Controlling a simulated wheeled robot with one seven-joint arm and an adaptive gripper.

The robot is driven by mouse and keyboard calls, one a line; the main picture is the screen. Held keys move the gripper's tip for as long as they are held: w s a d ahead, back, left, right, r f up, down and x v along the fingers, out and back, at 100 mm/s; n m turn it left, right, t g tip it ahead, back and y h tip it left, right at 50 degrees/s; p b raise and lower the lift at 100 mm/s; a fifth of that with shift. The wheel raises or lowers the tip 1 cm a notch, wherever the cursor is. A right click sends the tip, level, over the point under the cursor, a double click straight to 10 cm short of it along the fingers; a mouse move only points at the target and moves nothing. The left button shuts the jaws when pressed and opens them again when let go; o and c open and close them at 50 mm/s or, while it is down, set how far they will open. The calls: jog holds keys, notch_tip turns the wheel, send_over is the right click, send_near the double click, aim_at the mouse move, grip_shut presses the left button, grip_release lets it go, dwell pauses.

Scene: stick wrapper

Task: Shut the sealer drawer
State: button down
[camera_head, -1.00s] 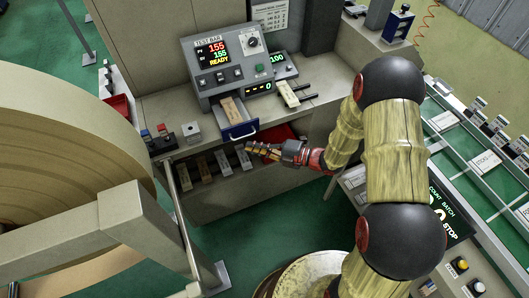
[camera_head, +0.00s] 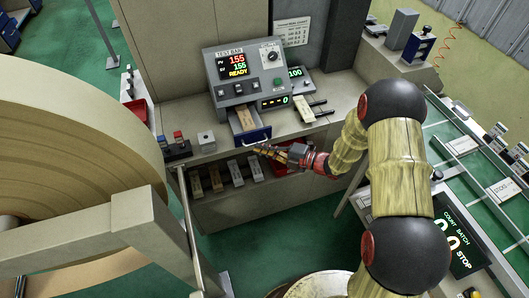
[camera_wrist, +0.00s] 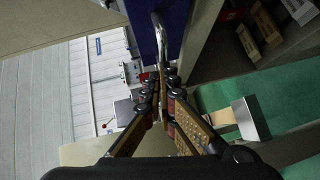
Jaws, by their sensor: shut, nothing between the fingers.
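The grey sealer (camera_head: 240,75) stands on the bench with a lit "TEST BAR" panel reading 155 and READY. Its drawer (camera_head: 247,124) sticks out below the panel, with a blue front, a metal handle and a tan piece inside. My gripper (camera_head: 260,150) is shut and empty, just in front of and slightly below the drawer front in the head view. In the wrist view, the blue drawer front (camera_wrist: 145,14) and curved metal handle (camera_wrist: 162,38) lie just beyond my fingertips (camera_wrist: 162,85). I cannot tell whether the fingertips touch the handle.
Several small blocks (camera_head: 235,172) sit on a shelf under the bench. A large paper roll (camera_head: 75,130) fills the left; a conveyor (camera_head: 480,160) runs at right.

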aim_at(250, 121)
jog(key=w+a, duration=0.1)
jog(key=w, duration=0.3)
jog(key=w+a+p, duration=0.1)
jog(key=w, duration=0.4)
jog(key=w+a, duration=0.2)
jog(key=w, duration=0.3)
jog(key=shift+p, duration=0.35)
jog(key=shift+w+r, duration=0.1)
jog(key=shift+s+d+r+p, duration=0.15)
jog(key=shift+s+d+p, duration=0.05)
jog(key=shift+s+p, duration=0.3)
jog(key=s, duration=0.1)
jog(key=s+p, duration=0.1)
jog(key=s+d+p, duration=0.1)
jog(key=shift+r, duration=0.4)
jog(key=v, duration=0.6)
jog(key=p+v, duration=0.1)
jog(key=v, duration=0.2)
jog(key=shift+s+d+f, duration=0.25)
jog(key=shift+d, duration=0.05)
